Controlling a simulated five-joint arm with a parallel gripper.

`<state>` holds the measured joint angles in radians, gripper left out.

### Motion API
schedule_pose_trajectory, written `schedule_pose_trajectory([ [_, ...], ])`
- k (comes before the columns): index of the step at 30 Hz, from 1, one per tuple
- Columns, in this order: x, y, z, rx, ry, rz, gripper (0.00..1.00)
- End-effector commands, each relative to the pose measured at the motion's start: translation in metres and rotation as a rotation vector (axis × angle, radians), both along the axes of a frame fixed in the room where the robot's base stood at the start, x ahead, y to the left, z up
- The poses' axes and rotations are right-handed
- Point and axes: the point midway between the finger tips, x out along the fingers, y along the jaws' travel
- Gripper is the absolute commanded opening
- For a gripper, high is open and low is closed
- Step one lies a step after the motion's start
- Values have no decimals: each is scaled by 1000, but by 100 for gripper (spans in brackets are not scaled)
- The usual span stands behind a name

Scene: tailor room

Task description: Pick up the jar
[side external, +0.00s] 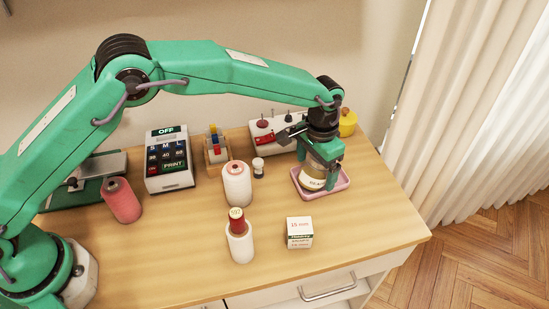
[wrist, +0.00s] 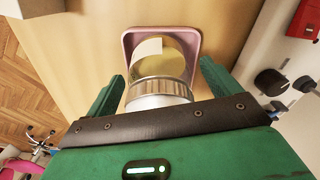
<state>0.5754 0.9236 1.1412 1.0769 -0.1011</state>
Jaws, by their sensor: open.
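The jar (side external: 313,180) is glass with a pale label and yellowish contents, and stands on a pink tray (side external: 340,183) at the right of the table. In the wrist view the jar (wrist: 160,92) shows its silvery ribbed lid toward me, and the pink tray (wrist: 196,38) lies beyond it. My gripper (side external: 322,160) is over the jar from above. In the wrist view my gripper (wrist: 160,85) has its two green fingers apart, one on each side of the jar's lid, with gaps visible between fingers and jar.
Behind the jar stands a white machine (side external: 285,128) with knobs, and a yellow pot (side external: 347,122). The table's front right is clear.

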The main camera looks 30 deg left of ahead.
Motion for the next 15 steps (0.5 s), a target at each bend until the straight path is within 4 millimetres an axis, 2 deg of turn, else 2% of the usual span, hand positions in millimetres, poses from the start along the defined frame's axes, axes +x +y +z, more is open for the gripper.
schedule_pose_trajectory([
  [6, 0, 0, 0, 0, 0, 0, 87],
  [12, 0, 0, 0, 0, 0, 0, 48],
  [15, 0, 0, 1, 0, -1, 0, 32],
])
